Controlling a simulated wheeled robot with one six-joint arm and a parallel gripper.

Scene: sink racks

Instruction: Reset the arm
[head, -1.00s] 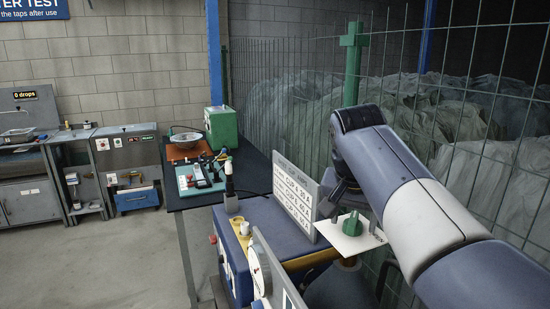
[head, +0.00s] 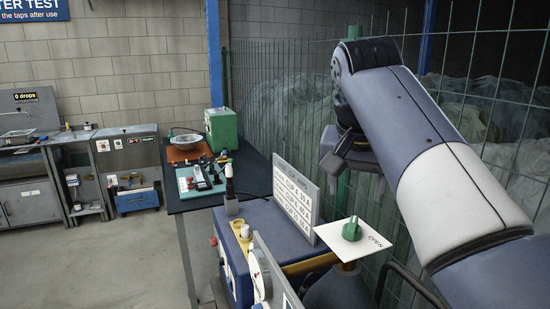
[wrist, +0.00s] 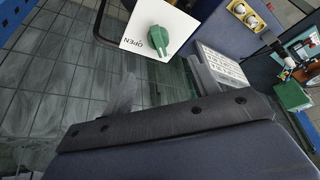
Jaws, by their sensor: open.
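My arm (head: 440,160) reaches in from the right in the head view, bent at a raised elbow. My gripper (head: 338,165) hangs at its end above the blue machine, partly hidden by its own wrist. In the wrist view my gripper (wrist: 160,90) shows two separated grey fingers with nothing between them. A green knob (head: 352,229) sits on a white plate (head: 370,247) marked OPEN, below and apart from the gripper. The knob also shows in the wrist view (wrist: 158,40), beyond the fingers.
A blue machine (head: 265,230) with a white lettered sign (head: 293,195) stands by the knob. A dark table (head: 250,180) holds a green box (head: 222,128) and a teal tray (head: 200,180). Wire fencing (head: 490,110) runs close behind my arm. Floor at left is clear.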

